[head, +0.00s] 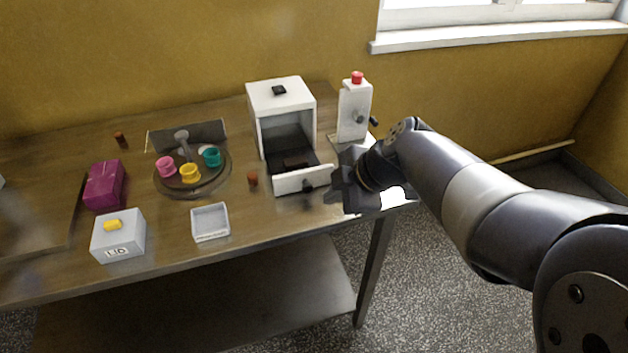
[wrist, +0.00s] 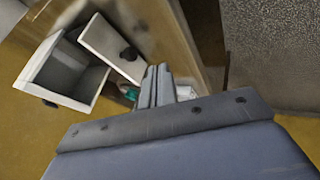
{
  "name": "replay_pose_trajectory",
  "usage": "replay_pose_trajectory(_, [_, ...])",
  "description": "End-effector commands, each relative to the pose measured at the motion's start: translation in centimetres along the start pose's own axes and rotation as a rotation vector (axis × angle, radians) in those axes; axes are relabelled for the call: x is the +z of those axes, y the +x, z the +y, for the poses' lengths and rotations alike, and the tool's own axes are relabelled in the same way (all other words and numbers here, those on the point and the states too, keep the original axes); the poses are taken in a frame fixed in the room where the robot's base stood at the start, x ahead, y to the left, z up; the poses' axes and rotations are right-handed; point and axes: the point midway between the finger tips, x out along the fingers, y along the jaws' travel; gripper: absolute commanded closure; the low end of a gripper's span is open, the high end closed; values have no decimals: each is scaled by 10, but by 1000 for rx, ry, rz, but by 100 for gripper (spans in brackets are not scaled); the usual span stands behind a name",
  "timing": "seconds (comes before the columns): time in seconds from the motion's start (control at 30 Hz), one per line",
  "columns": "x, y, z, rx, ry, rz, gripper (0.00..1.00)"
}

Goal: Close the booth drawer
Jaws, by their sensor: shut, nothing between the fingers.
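The booth (head: 282,98) is a white box with an open front, at the back right of the table. In the wrist view the drawer front (wrist: 105,45) stands clear of the booth (wrist: 50,62). My gripper (head: 330,189) is shut and empty, just right of the drawer front near the knob. In the wrist view its fingers (wrist: 157,72) lie close together beside the panel; whether they touch it I cannot tell.
A white dispenser (head: 353,108) with a red top stands right of the booth, behind my gripper. Left are a small brown cylinder (head: 252,179), a turntable (head: 208,188) with colored cups, an open grey tray (head: 210,222), a lidded box (head: 118,240) and a magenta block (head: 104,187).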

Motion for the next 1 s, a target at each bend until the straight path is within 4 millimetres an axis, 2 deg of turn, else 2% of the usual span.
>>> replay_pose_trajectory(0.03, [0, 12, -1, -8, 0, 2, 100])
replay_pose_trajectory(0.23, [0, 52, -1, -7, 1, 1, 100])
replay_pose_trajectory(0.3, [-1, 54, 10, -3, 2, 0, 100])
replay_pose_trajectory(0.53, [0, 66, 29, -1, 1, -1, 100])
replay_pose_trajectory(1.0, [1, 70, 34, 0, 1, -1, 100])
